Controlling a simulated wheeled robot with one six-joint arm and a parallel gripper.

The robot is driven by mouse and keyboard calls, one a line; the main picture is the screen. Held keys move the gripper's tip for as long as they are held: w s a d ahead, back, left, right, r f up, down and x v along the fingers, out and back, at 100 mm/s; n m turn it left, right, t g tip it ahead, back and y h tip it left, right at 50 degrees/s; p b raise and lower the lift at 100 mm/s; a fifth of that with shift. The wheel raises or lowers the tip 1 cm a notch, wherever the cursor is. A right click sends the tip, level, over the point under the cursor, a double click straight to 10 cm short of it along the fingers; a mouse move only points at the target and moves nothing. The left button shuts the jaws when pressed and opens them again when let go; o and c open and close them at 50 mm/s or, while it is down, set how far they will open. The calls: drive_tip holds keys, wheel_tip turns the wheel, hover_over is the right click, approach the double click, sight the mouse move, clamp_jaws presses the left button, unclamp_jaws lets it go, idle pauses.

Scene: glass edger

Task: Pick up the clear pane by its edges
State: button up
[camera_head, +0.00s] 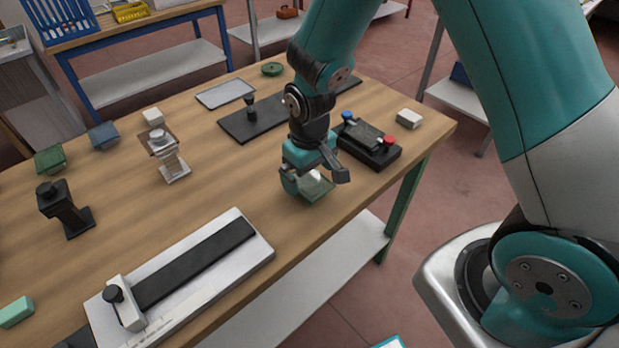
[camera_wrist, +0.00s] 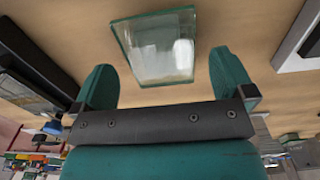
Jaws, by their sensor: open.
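The clear pane (camera_head: 318,188) lies on the wooden table near its right front edge, partly hidden by my gripper in the head view. In the wrist view the clear pane (camera_wrist: 157,48) is a see-through block with greenish edges. My gripper (camera_head: 315,182) is open, low over the table at the pane. In the wrist view its two teal fingers (camera_wrist: 162,75) are spread wide, one toward each side of the pane's near part. Most of the pane extends beyond the fingertips. I cannot tell whether either finger touches it.
A black box with red and blue knobs (camera_head: 368,143) stands close behind my gripper. A white and black sliding fixture (camera_head: 190,275) lies to the front left. A black plate with a post (camera_head: 250,122) is behind. The wooden table (camera_head: 225,185) is bare left of the pane.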

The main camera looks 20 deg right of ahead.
drive_tip(key=shift+f, duration=0.6)
drive_tip(key=c, duration=1)
drive_tip(key=shift+r, duration=0.2)
